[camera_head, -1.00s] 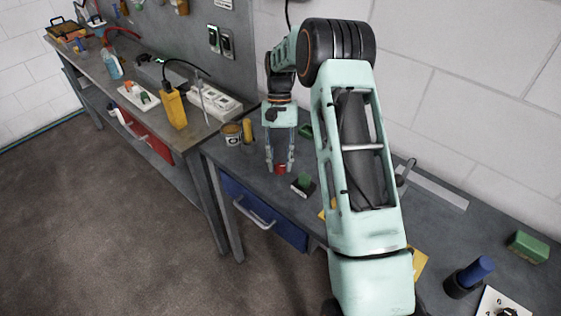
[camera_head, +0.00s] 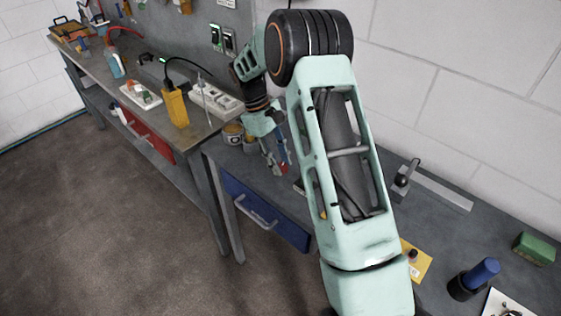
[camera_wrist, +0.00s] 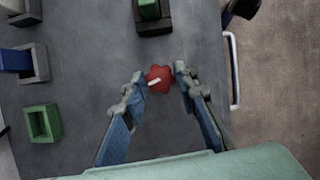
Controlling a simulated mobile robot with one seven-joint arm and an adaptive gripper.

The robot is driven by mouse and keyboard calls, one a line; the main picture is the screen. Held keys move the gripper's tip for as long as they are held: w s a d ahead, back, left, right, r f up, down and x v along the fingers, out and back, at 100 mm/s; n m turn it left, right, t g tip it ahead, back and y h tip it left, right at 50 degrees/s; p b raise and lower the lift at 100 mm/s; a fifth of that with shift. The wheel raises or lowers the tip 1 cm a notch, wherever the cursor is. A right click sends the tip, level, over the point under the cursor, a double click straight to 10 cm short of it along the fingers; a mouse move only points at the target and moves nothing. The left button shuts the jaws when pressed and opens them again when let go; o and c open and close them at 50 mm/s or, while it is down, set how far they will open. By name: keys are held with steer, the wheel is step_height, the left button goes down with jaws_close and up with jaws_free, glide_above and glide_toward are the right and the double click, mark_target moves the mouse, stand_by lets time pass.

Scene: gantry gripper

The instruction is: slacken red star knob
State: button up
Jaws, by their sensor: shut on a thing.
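The red star knob (camera_wrist: 159,79) is between my gripper's fingertips in the wrist view, with a small pale mark on its face. My gripper (camera_wrist: 158,77) is shut on it, one fingertip on each side. In the head view my gripper (camera_head: 279,170) is tilted over the dark bench, near the front edge above the blue drawer. Only a bit of the red knob (camera_head: 284,167) shows there between the fingers. What the knob is mounted on is hidden.
Tins (camera_head: 232,134) stand close behind my gripper. A green block in a dark holder (camera_wrist: 150,12) and a hollow green block (camera_wrist: 42,122) sit nearby. The blue drawer (camera_head: 262,212) has a protruding handle.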

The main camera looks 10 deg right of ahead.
steer(key=n+t, duration=0.1)
steer(key=n, duration=0.2)
steer(key=shift+a+n+h, duration=0.1)
steer(key=shift+n+h, duration=0.3)
steer(key=n, duration=0.1)
steer(key=n+t, duration=0.1)
steer(key=n, duration=0.1)
steer(key=shift+s+n+t+h, duration=0.2)
steer(key=shift+n+t+h, duration=0.1)
steer(key=n, duration=0.2)
steer(key=n+t, duration=0.1)
steer(key=n, duration=0.1)
steer(key=shift+s+t, duration=0.1)
steer(key=shift+t, duration=0.2)
steer(key=shift+s+n+t, duration=0.1)
steer(key=shift+n+t, duration=0.4)
steer(key=shift+n, duration=1)
steer(key=o, duration=1.1)
steer(key=shift+o, duration=0.2)
steer(key=v, duration=1.2)
